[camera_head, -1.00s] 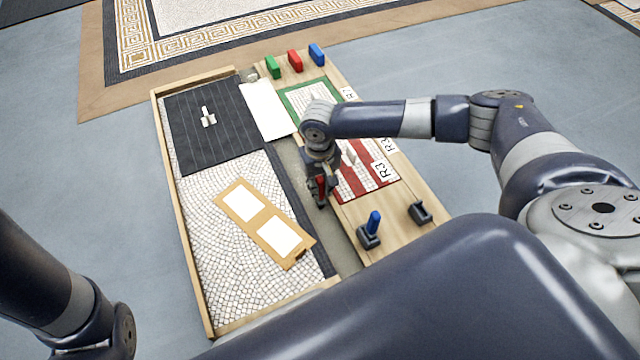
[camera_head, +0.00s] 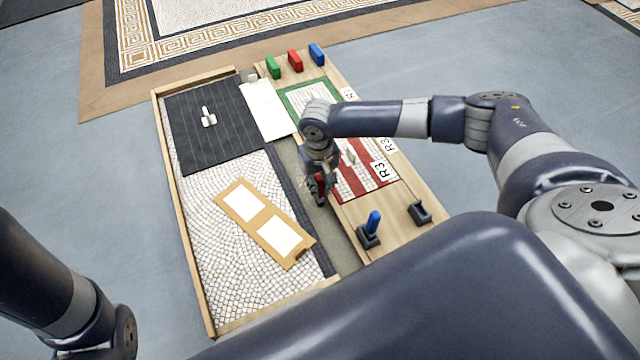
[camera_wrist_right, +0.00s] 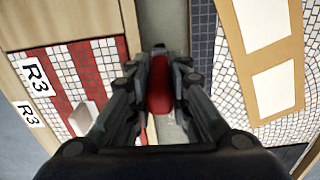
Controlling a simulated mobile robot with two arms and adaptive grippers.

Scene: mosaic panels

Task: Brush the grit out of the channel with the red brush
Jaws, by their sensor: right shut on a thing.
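My right gripper (camera_head: 318,192) is shut on the red brush (camera_wrist_right: 160,88). It is over the channel (camera_head: 345,255), a grey strip between the mosaic bed and the wooden board. In the right wrist view the red handle stands between the two fingers (camera_wrist_right: 160,60). The bristles are hidden, so I cannot tell whether they touch the channel floor. No grit can be made out at this size. My left arm shows at the lower left, but its gripper is out of the frame.
A blue brush (camera_head: 373,222) stands in a dark holder beside an empty holder (camera_head: 420,212). The red-striped panel (camera_head: 365,175) lies right of the gripper. A tan frame with two white windows (camera_head: 265,223) lies on the mosaic (camera_head: 220,270). Green, red and blue blocks (camera_head: 295,61) stand at the back.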

